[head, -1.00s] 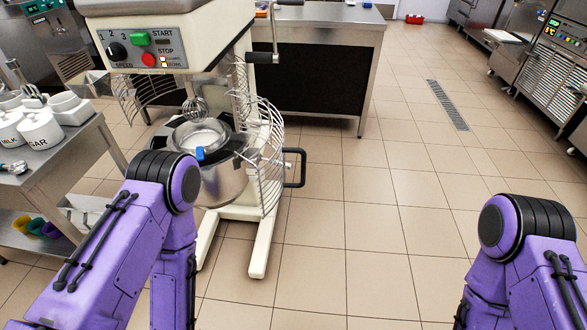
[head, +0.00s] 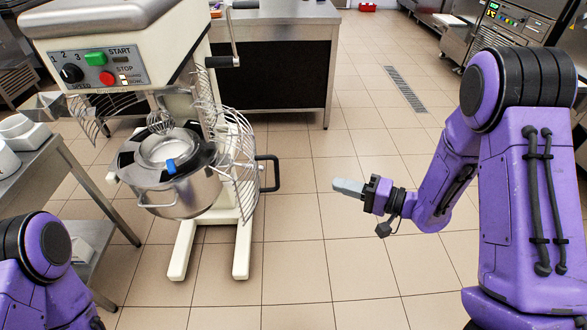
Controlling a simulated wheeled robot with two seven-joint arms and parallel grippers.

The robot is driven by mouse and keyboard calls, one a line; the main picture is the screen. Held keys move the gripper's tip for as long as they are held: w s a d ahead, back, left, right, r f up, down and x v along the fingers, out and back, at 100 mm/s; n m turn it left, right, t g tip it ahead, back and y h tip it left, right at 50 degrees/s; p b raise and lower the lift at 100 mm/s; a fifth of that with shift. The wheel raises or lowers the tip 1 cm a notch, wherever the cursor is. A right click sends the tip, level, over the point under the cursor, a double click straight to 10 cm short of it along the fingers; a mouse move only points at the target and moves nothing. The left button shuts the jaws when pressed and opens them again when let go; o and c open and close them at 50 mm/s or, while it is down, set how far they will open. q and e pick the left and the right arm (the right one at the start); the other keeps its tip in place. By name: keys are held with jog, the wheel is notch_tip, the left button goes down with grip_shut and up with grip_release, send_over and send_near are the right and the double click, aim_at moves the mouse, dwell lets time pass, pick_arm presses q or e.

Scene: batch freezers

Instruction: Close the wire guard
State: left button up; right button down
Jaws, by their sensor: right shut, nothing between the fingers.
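The wire guard (head: 238,165) is a curved cage of metal rods on the planetary mixer (head: 110,60). It stands swung out to the right of the bowl (head: 180,190), leaving the bowl's front uncovered. More curved wires of the guard show at the left under the mixer head. My right gripper (head: 348,187) is shut and empty, held over the floor to the right of the guard and pointing left, clear of it and of the black handle beside it. My left arm shows only at the lower left; its gripper is out of the picture.
A whisk (head: 160,121) hangs over the bowl, and a blue piece (head: 171,166) sits at the bowl's rim. A black side handle (head: 268,172) sticks out right of the guard. A steel table (head: 30,165) stands at the left.

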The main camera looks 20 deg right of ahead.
notch_tip(320, 180, up, 6)
jog(key=s+n+g+y, duration=0.1)
jog(key=s+g+y, duration=0.1)
jog(key=g+y, duration=0.1)
jog(key=s+a+p+x, duration=0.1)
jog(key=s+p+x, duration=0.1)
jog(key=x, duration=1)
jog(key=shift+s+a+p, duration=0.15)
jog(key=shift+a+p, duration=0.15)
jog(key=shift+p, duration=0.15)
